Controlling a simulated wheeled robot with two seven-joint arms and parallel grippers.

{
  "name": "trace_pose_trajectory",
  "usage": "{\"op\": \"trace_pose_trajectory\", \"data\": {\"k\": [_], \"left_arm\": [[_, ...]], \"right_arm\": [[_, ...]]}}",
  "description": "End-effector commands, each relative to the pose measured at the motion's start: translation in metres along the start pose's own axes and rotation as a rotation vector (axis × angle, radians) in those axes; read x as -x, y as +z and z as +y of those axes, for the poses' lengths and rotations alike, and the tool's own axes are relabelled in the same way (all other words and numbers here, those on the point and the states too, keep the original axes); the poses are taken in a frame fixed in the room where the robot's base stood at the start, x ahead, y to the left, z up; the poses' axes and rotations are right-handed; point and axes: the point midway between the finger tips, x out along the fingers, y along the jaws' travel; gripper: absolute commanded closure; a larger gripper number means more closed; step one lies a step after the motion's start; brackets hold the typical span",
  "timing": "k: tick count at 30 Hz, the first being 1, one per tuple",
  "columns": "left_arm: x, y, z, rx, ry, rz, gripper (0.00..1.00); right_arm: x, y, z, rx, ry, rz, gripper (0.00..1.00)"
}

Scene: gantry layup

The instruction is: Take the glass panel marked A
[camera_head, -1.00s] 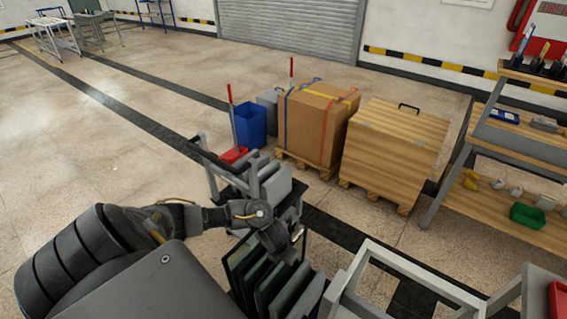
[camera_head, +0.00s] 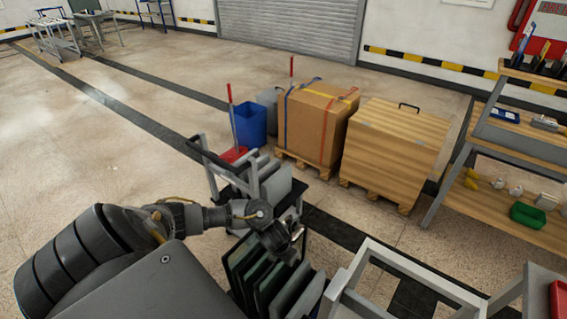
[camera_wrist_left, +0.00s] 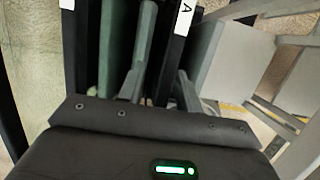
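The panel marked A shows in the left wrist view as a dark upright edge (camera_wrist_left: 170,56) with a white label reading A near the top. My left gripper (camera_wrist_left: 162,88) is open, with one grey finger on each side of that dark edge. I cannot tell whether either finger touches it. In the head view, my left gripper (camera_head: 292,246) is above a row of upright dark panels (camera_head: 262,280), whose labels cannot be read there. My right gripper is not in view.
The panels stand close together, with a green one (camera_wrist_left: 116,45) beside the left finger in the wrist view. A grey trolley handle (camera_head: 215,160) rises behind. A strapped carton (camera_head: 315,125) and wooden crate (camera_head: 395,150) stand beyond. A grey frame (camera_head: 400,262) is at right.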

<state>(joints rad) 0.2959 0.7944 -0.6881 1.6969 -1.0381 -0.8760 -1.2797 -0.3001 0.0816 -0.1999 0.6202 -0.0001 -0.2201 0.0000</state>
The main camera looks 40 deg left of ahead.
Motion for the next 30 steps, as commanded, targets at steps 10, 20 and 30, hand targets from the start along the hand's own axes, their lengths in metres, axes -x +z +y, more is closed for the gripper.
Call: {"op": "trace_pose_trajectory", "data": {"k": [10, 20, 30], "left_arm": [[0.0001, 0.0001, 0.0001, 0.0, 0.0, 0.0, 0.99], [0.0001, 0.0001, 0.0001, 0.0, 0.0, 0.0, 1.0], [0.0001, 0.0, 0.0002, -0.001, 0.001, 0.0, 1.0]], "right_arm": [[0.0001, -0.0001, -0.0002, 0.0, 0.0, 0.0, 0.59], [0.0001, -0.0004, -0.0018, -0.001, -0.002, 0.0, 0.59], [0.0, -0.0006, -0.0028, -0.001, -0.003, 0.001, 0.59]]}}
